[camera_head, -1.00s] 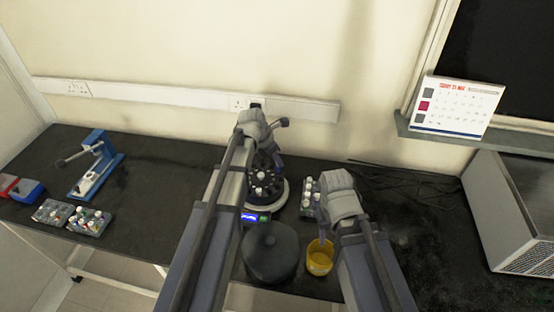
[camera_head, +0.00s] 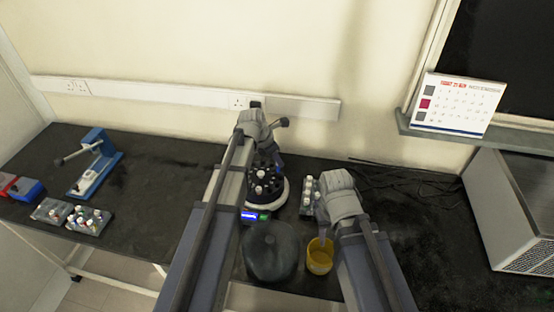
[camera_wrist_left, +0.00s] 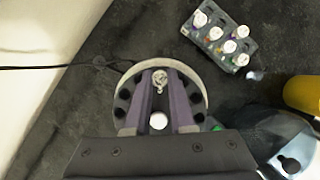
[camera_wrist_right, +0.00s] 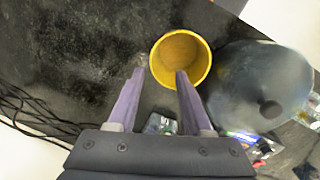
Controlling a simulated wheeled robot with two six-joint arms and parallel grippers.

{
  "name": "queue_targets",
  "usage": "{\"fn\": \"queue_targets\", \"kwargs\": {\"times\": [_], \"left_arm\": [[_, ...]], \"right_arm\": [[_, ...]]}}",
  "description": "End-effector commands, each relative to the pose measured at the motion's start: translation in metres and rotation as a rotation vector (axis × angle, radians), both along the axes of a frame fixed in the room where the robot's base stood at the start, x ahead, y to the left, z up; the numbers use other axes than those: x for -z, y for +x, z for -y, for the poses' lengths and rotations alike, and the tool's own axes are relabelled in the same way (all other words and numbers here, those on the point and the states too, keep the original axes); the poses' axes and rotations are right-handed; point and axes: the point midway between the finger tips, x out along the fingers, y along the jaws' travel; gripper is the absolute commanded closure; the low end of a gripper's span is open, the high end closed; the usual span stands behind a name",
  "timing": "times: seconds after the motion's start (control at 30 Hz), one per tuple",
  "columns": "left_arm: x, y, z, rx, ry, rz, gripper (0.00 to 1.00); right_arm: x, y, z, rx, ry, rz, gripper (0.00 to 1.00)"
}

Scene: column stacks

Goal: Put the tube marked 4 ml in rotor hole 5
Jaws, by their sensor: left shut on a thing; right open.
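My left gripper (camera_wrist_left: 160,76) is shut on a white-capped tube (camera_wrist_left: 160,82) over the dark centrifuge rotor (camera_head: 252,191), inside its pale round rim (camera_wrist_left: 202,88). I cannot read the tube's mark or any hole numbers, and cannot tell whether the tube is in a hole. Another white cap (camera_wrist_left: 158,121) shows in the rotor between the fingers, closer to the wrist. In the head view the left gripper's tips are partly hidden behind its arm. My right gripper (camera_wrist_right: 158,76) is open and empty beside the yellow cup (camera_wrist_right: 205,70).
A grey rack (camera_wrist_left: 238,58) with several capped tubes stands right of the centrifuge. The round dark lid (camera_head: 270,252) lies in front, left of the yellow cup. Other racks (camera_head: 88,220) and a blue press (camera_head: 95,160) stand far left. Cables lie at the back right.

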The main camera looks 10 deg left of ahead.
Motion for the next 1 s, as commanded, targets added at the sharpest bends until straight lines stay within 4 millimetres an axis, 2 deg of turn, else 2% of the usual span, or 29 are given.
{"fn": "queue_targets", "kwargs": {"times": [0.37,1.0], "left_arm": [[0.001,0.000,0.000,0.000,0.000,0.000,1.00],[0.019,0.000,0.000,0.000,0.000,0.000,1.00]], "right_arm": [[0.001,0.000,0.000,0.000,0.000,0.000,0.50],[0.019,0.000,0.000,0.000,0.000,0.000,0.50]]}}
